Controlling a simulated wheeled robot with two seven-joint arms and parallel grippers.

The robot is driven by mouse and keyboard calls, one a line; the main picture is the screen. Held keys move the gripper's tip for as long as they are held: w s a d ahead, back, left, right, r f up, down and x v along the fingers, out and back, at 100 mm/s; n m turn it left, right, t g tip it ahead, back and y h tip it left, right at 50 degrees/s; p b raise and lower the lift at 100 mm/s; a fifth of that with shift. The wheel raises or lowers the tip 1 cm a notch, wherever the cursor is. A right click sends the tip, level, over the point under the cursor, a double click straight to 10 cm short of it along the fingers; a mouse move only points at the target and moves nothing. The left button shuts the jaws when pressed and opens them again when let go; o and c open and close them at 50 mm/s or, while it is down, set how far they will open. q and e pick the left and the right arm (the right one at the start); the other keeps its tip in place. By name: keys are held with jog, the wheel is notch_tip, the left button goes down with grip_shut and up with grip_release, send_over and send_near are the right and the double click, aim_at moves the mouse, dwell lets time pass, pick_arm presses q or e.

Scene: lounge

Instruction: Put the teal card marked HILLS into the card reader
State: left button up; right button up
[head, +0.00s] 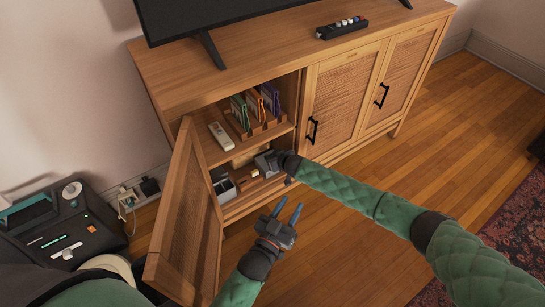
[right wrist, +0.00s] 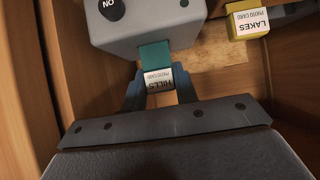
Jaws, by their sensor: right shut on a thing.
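The teal card marked HILLS (right wrist: 160,78) is between the blue fingers of my right gripper (right wrist: 160,92), which is shut on it. The card's label reads upside down in the right wrist view. Its far teal end meets the front of the grey card reader (right wrist: 150,22); how deep it sits in the slot I cannot tell. In the head view, my right gripper (head: 277,161) reaches into the cabinet's lower compartment, and the card is too small to make out there. My left gripper (head: 288,211) is open and empty in front of the cabinet.
A yellow card marked LAKES (right wrist: 249,20) is right of the reader. The open cabinet door (head: 188,222) stands left of my arms. The shelf above holds a white remote (head: 220,135) and a wooden rack (head: 262,131) of cards. The floor in front is clear.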

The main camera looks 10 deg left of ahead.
jog(key=shift+f+b, duration=0.4)
jog(key=shift+f, duration=0.45)
jog(key=o, duration=1)
jog(key=shift+p+v, duration=0.85)
jog(key=shift+v, duration=3.1)
jog(key=shift+f, duration=0.1)
